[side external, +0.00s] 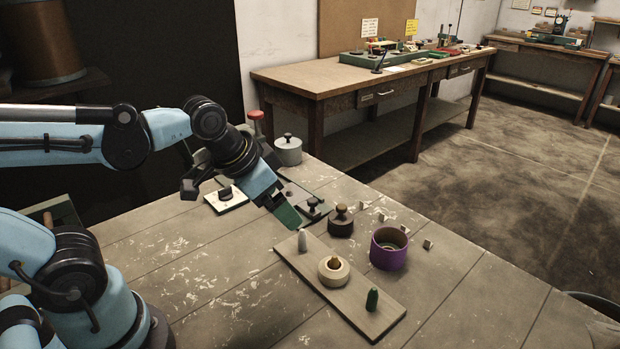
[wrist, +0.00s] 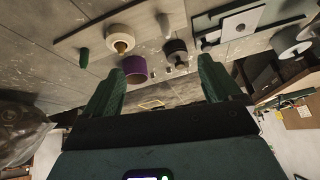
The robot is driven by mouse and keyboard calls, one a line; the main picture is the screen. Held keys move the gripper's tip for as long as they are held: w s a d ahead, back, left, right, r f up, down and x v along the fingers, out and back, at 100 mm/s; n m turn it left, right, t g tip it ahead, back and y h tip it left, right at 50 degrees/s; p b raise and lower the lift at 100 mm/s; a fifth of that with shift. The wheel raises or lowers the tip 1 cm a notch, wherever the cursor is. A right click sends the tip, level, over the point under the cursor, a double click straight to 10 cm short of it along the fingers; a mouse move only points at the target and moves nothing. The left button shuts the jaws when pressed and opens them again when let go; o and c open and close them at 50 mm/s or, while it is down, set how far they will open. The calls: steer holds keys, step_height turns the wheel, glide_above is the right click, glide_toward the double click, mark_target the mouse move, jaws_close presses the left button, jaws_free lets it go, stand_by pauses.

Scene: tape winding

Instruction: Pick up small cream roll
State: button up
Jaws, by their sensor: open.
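The small cream roll (side external: 325,277) sits around a brown-tipped middle peg on a wooden board (side external: 352,304) on the table. It also shows in the wrist view (wrist: 117,46), upper left of centre. A pale grey peg (side external: 302,241) and a dark green peg (side external: 373,299) stand on the same board, one on each side of the roll. My gripper (side external: 290,220) is above the table, beyond the grey peg end of the board and apart from the roll. In the wrist view its two green fingers (wrist: 160,82) are spread apart with nothing between them.
A larger purple roll (side external: 389,255) and a dark knobbed weight (side external: 340,224) stand behind the board. Small pale blocks (side external: 428,244) lie beside them. A grey knobbed canister (side external: 288,152) and flat plates (side external: 226,199) are farther back. The table left of the board is clear.

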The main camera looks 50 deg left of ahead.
mark_target(334, 256)
steer(key=w+d+f+m+g, duration=0.1)
steer(key=w+d+m+g, duration=0.6)
steer(key=m, duration=0.4)
steer(key=shift+t, duration=0.5)
steer(key=shift+s+d+f, duration=0.1)
steer(key=shift+d+f, duration=0.1)
steer(key=shift+f, duration=1.8)
steer(key=shift+s+d+f, duration=0.15)
steer(key=shift+d+f, duration=0.1)
steer(key=shift+f, duration=1.75)
steer(key=shift+s+d+f, duration=0.1)
steer(key=shift+d+f, duration=0.1)
steer(key=shift+f, duration=1.8)
steer(key=shift+c, duration=0.2)
steer(key=c, duration=1.1)
